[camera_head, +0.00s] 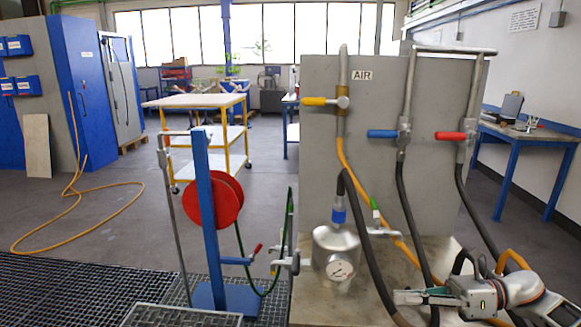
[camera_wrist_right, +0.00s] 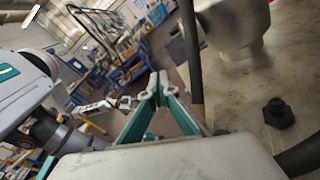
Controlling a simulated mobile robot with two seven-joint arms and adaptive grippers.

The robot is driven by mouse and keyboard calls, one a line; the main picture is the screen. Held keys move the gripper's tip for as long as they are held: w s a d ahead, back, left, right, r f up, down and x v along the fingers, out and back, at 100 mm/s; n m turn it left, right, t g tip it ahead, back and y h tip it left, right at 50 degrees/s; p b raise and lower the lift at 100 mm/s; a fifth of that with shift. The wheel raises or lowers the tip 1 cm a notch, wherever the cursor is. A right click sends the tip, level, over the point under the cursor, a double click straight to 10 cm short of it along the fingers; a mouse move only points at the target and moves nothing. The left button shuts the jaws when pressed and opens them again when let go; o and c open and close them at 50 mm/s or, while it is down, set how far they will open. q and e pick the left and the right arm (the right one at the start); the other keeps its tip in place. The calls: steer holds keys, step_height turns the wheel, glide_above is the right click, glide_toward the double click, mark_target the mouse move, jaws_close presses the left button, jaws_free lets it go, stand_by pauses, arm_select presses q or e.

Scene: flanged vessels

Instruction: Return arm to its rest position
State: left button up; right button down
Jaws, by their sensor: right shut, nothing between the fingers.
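My right gripper (camera_head: 402,297) is at the lower right of the head view, its fingers pointing left above the bench top. It is shut and empty. Its teal-and-grey fingers (camera_wrist_right: 155,92) meet at the tips in the right wrist view. My right arm comes in from the lower right corner. The silver vessel (camera_head: 336,246) with a round gauge (camera_head: 339,268) stands on the bench, left of the gripper and apart from it. My left gripper does not show.
A grey panel (camera_head: 330,180) carries yellow (camera_head: 318,101), blue (camera_head: 382,134) and red (camera_head: 450,136) valve handles. Dark hoses (camera_head: 412,220) hang close to my right gripper. A red hose reel (camera_head: 214,202) on a blue post stands left. A black fitting (camera_wrist_right: 278,113) sits on the bench.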

steer(key=s+a+f+m+t+h+p, duration=0.15)
steer(key=a+f+m+t, duration=0.4)
steer(key=m, duration=0.65)
steer(key=s+a+f+m+t+h+b, duration=0.15)
steer(key=a+f+m+t, duration=0.4)
steer(key=m, duration=0.55)
steer(key=s+d+f+m+g+h+p, duration=0.1)
steer(key=s+d+f+m+h, duration=0.1)
steer(key=s+f+m+h, duration=0.3)
steer(key=s+d+f+m+g+h, duration=0.2)
steer(key=s+f+m+h, duration=0.4)
steer(key=s+f+m, duration=0.8)
steer(key=shift+s+d+m+p, duration=0.4)
steer(key=shift+s+d+m, duration=0.15)
steer(key=shift+m, duration=0.05)
